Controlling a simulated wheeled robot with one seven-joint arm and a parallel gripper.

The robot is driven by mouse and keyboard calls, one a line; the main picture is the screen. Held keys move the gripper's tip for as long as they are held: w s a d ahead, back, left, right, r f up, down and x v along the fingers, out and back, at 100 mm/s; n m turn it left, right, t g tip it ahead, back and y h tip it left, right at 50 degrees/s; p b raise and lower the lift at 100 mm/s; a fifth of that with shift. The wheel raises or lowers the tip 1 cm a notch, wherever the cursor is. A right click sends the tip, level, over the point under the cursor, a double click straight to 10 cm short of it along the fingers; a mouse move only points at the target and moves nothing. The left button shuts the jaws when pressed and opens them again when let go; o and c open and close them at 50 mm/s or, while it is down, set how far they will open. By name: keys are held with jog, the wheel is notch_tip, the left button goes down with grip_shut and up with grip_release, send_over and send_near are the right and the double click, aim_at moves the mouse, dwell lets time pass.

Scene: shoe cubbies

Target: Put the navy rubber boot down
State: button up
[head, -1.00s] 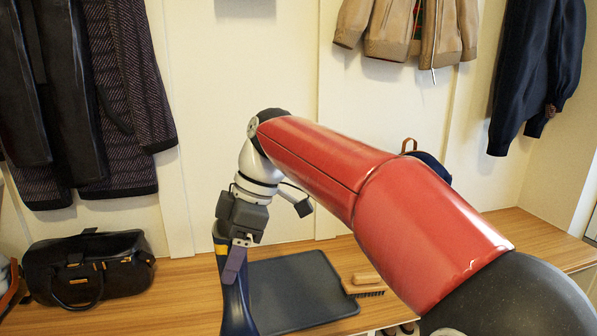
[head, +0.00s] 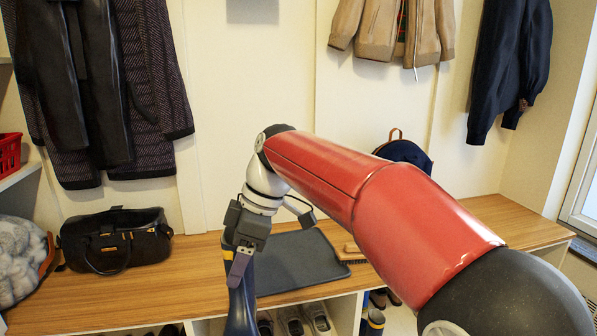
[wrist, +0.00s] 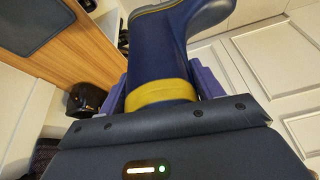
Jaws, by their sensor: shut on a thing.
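The navy rubber boot (head: 241,303) hangs from my gripper (head: 241,262) in front of the wooden bench. My gripper is shut on the boot's shaft by its yellow band. In the wrist view the boot (wrist: 157,55) shows its navy shaft, yellow band and a yellow line near the sole, between the purple fingers of my gripper (wrist: 160,92). The lower end of the boot is cut off by the bottom edge of the head view. A dark grey tray (head: 300,262) lies on the bench just behind and right of the boot.
The wooden bench (head: 190,280) holds a black bag (head: 115,240) at left and a brush (head: 352,250) by the tray, partly behind my arm. Shoes (head: 292,322) stand in cubbies below. A navy backpack (head: 405,152) is behind my arm. Coats hang above. Bare bench lies between bag and tray.

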jog(key=w+d+f+m+t, duration=0.1)
jog(key=w+d+f+m, duration=0.25)
jog(key=f, duration=0.25)
jog(key=w+d+f+m+t+h+p, duration=0.1)
jog(key=w+d+f+m+t, duration=0.1)
jog(key=w+d+f+m, duration=0.3)
jog(key=w+d+f+m+t, duration=0.1)
jog(key=d+f+m, duration=0.15)
jog(key=f, duration=0.55)
jog(key=s+d+f+m+t+h+p, duration=0.1)
jog(key=d+f+m+h, duration=0.2)
jog(key=d+f+m, duration=0.8)
jog(key=s+d+f+n, duration=0.3)
jog(key=s+f, duration=0.2)
jog(key=f, duration=0.1)
jog(key=shift+d+f+t, duration=0.3)
jog(key=shift+d+f, duration=0.05)
jog(key=shift+d, duration=0.05)
